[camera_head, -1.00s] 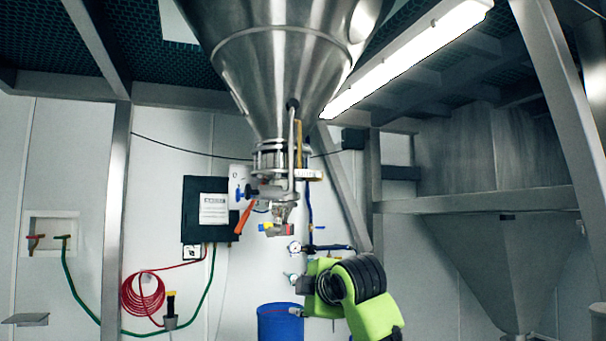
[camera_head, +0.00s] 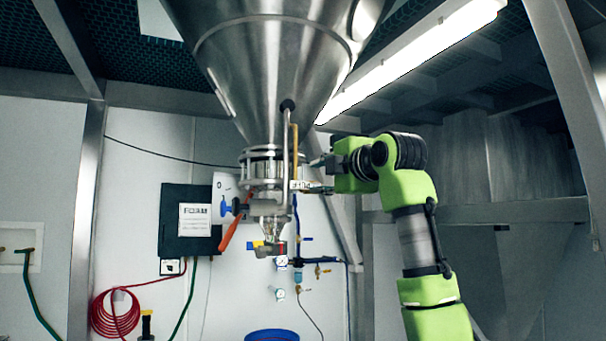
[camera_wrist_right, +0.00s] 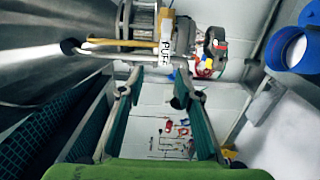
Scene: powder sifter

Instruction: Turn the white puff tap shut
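The white puff tap (camera_head: 305,186) is a small pale lever at the right side of the sifter outlet, below the steel cone. In the right wrist view its white handle (camera_wrist_right: 165,50) carries the letters PUFF and sits just beyond the fingertips. My right gripper (camera_head: 318,175) is beside the tap, coming from the right. In the right wrist view the right gripper (camera_wrist_right: 158,82) is open, with its two fingers apart and nothing between them. I cannot tell whether a fingertip touches the handle. My left gripper is not in view.
The steel hopper cone (camera_head: 270,60) hangs above. An orange lever (camera_head: 235,228) and a blue-handled valve (camera_head: 225,206) are left of the outlet. A thin vertical pipe (camera_head: 286,140) runs close to the tap. A blue drum (camera_head: 272,336) stands below.

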